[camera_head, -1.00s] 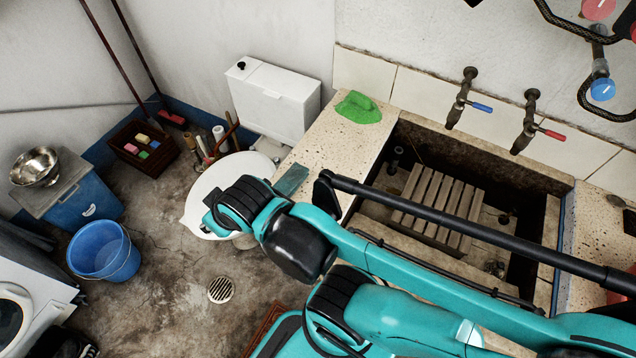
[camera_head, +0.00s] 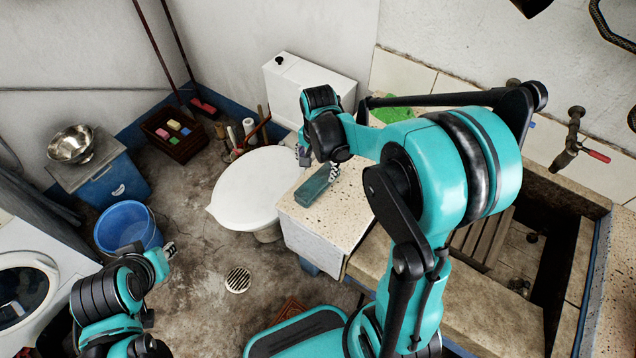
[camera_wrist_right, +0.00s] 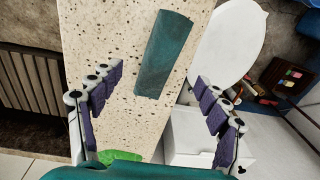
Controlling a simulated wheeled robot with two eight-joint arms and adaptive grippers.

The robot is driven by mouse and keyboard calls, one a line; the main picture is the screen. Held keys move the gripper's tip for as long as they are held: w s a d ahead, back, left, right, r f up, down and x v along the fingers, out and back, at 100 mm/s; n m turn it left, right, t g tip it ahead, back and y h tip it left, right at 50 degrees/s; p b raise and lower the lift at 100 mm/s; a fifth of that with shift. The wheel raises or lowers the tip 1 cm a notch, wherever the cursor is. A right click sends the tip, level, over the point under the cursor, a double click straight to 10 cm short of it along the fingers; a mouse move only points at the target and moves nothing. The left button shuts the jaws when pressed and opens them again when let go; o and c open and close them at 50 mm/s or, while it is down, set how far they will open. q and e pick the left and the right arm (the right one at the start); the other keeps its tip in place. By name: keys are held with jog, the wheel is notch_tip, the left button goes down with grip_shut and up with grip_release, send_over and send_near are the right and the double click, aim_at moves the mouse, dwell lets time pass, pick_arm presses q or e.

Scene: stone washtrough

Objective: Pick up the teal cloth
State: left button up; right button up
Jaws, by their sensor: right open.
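The teal cloth (camera_head: 313,187) lies flat, as a narrow strip, on the speckled stone ledge (camera_head: 345,215) left of the trough. It also shows in the right wrist view (camera_wrist_right: 163,55), near the ledge's edge. My right gripper (camera_head: 319,166) is above the ledge at the cloth's far end. In the right wrist view its open, purple-padded fingers (camera_wrist_right: 157,80) stand wide apart with nothing between them, and the cloth lies beyond the fingertips. My left gripper (camera_head: 169,249) is at the lower left over the floor, away from the cloth; its jaws are too small to judge.
A green cloth (camera_head: 395,114) lies farther back on the ledge, partly behind my right arm. The white toilet (camera_head: 255,187) stands left of the ledge. The trough with its slatted board (camera_head: 490,240) is to the right. A blue bucket (camera_head: 127,227) stands on the floor.

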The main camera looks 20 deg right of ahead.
aim_at(317, 179)
jog(key=shift+m+g, duration=0.4)
jog(key=shift+m, duration=0.4)
jog(key=f, duration=0.3)
jog(key=w+d+f+b, duration=0.1)
jog(key=f, duration=0.1)
jog(key=shift+w+f, duration=0.1)
jog(key=shift+f, duration=0.15)
jog(key=f, duration=0.1)
jog(key=f+b, duration=0.1)
jog(key=f, duration=0.1)
jog(key=f+b, duration=0.1)
jog(key=f, duration=0.1)
jog(key=shift+w+f, duration=0.25)
jog(key=shift+w, duration=0.15)
jog(key=shift+r, duration=0.1)
jog(key=c, duration=1.4)
